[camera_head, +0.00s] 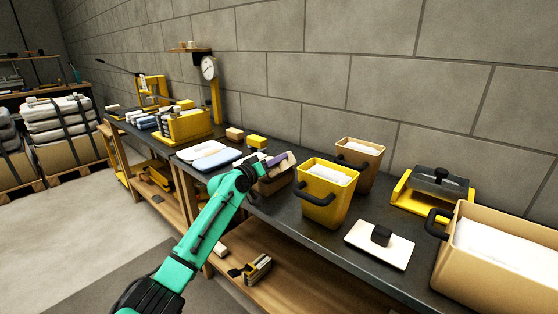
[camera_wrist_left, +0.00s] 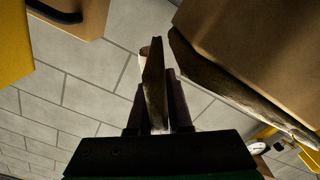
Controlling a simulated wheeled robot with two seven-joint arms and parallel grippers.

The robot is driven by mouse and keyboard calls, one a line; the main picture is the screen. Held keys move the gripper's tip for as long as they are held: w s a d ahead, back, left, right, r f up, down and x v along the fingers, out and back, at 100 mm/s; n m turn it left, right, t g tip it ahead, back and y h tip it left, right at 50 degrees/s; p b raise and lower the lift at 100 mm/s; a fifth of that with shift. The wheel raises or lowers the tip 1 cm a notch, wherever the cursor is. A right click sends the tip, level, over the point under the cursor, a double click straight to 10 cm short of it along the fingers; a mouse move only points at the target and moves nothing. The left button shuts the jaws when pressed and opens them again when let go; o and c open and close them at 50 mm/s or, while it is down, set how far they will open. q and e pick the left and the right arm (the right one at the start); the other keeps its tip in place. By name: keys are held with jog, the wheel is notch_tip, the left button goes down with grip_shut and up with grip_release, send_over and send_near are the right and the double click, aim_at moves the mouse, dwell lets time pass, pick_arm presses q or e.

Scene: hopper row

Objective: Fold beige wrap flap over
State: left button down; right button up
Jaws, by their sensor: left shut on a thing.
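My left gripper (camera_head: 279,160) reaches across the bench edge to a brown wrapped block (camera_head: 274,184) on the dark bench top. In the left wrist view my left gripper (camera_wrist_left: 157,105) has its two dark fingers closed on a thin beige flap (camera_wrist_left: 153,75), which stands up edge-on between them. The large brown side of the block (camera_wrist_left: 265,45) fills the upper right of that view, beside the flap. The gripper and arm hide part of the block in the head view, so how the flap joins it is unclear. My right gripper is not in view.
A yellow bin (camera_head: 325,207) with white contents stands just right of the block, with a tan bin (camera_head: 362,160) behind it. A white board with a black knob (camera_head: 379,247) and a large tan bin (camera_head: 500,275) are farther right. Pale pads (camera_head: 216,159) lie to the left.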

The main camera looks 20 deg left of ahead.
pick_arm(q)
jog(key=shift+f, duration=0.2)
jog(key=c, duration=0.9)
grip_release()
jog(key=shift+o, duration=0.3)
jog(key=shift+r, duration=0.1)
jog(key=shift+s, duration=0.1)
jog(key=v, duration=1.4)
jog(key=shift+s, duration=0.25)
